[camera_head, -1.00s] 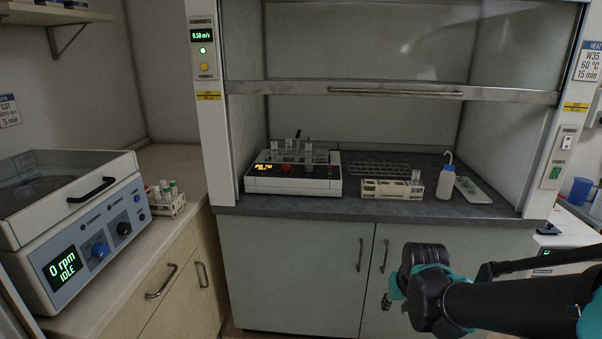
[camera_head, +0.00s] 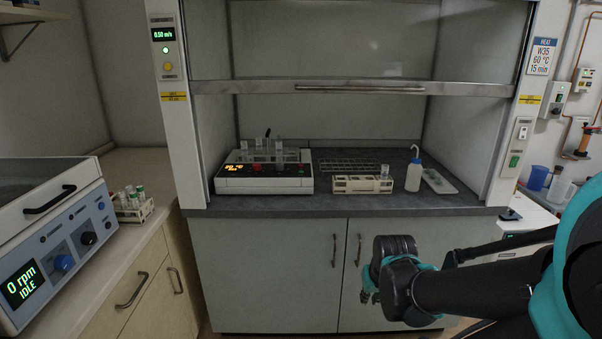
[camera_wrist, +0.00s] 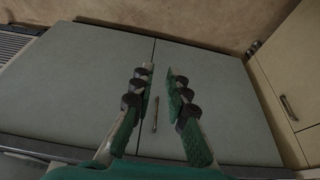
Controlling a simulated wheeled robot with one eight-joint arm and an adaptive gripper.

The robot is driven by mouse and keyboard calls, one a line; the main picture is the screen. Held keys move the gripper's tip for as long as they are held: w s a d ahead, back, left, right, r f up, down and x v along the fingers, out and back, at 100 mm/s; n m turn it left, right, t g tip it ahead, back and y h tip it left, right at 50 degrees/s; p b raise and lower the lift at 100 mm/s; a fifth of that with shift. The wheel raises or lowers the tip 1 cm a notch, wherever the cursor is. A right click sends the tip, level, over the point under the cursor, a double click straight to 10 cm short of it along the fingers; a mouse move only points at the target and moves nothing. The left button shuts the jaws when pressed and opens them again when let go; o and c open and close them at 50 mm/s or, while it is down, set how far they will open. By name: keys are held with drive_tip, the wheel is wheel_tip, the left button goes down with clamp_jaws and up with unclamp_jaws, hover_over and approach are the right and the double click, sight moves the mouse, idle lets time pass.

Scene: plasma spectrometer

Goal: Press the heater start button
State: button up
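The heater (camera_head: 264,178) is a white block unit on the fume hood's dark worktop, at the left inside the hood. Its front panel has an orange display at the left, a red knob or button near the middle and small controls at the right; which one is the start button is too small to tell. Several tubes stand in its top. My gripper (camera_head: 369,284) hangs in front of the cabinet doors, below the worktop and to the right of the heater. In the wrist view my gripper (camera_wrist: 158,85) is open and empty, its fingers facing the cabinet doors.
The hood's sash (camera_head: 350,88) is raised, leaving an opening over the worktop edge (camera_head: 350,207). A tube rack (camera_head: 356,185), a wash bottle (camera_head: 414,174) and a tray (camera_head: 440,181) stand right of the heater. A centrifuge (camera_head: 60,235) is at the left.

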clamp_jaws()
idle(1.0)
